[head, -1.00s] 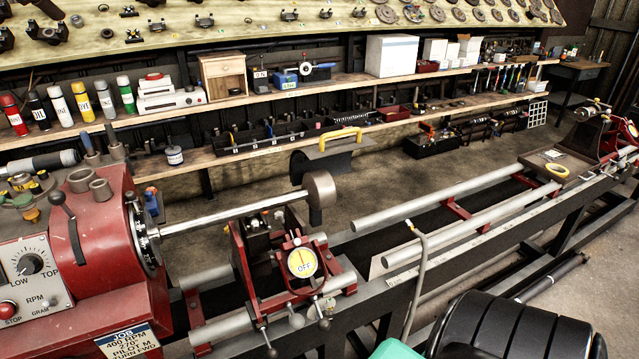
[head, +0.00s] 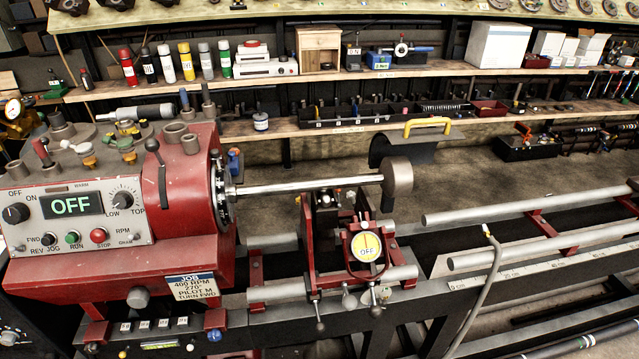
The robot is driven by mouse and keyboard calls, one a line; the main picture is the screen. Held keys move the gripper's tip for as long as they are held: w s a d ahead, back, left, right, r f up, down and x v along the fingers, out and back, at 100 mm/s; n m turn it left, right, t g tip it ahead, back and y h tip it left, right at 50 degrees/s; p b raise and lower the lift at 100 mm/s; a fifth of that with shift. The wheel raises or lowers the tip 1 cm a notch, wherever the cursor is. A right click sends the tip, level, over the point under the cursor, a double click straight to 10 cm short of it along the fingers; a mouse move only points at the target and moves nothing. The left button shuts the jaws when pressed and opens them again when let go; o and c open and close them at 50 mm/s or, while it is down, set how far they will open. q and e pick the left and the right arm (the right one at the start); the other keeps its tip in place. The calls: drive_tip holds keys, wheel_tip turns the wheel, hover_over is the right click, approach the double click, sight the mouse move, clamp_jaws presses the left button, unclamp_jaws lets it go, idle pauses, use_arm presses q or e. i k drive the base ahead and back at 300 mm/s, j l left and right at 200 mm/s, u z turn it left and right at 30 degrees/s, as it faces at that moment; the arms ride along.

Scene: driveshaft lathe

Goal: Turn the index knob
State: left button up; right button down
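No part in view is labelled as an index knob, so I cannot tell which knob it is. The red headstock (head: 190,243) of the lathe stands at the left of the head view. Its pale panel has a black OFF/ON knob (head: 15,213), a LOW–TOP speed knob (head: 122,199) and a small FWD/REV/JOG knob (head: 47,240). The panel display (head: 71,205) reads OFF. A round grey knob (head: 138,298) sits low on the headstock front. Neither of my grippers is in view.
A job card (head: 192,287) on the headstock reads 400 RPM, 270°, PILOT M, TURN FWD. Bed rails (head: 520,209) run off to the right. A grey hose (head: 484,275) rises before them. Loaded shelves (head: 440,70) stand behind. Floor shows between bed and shelves.

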sight(138, 298)
drive_tip(key=u, duration=1.3)
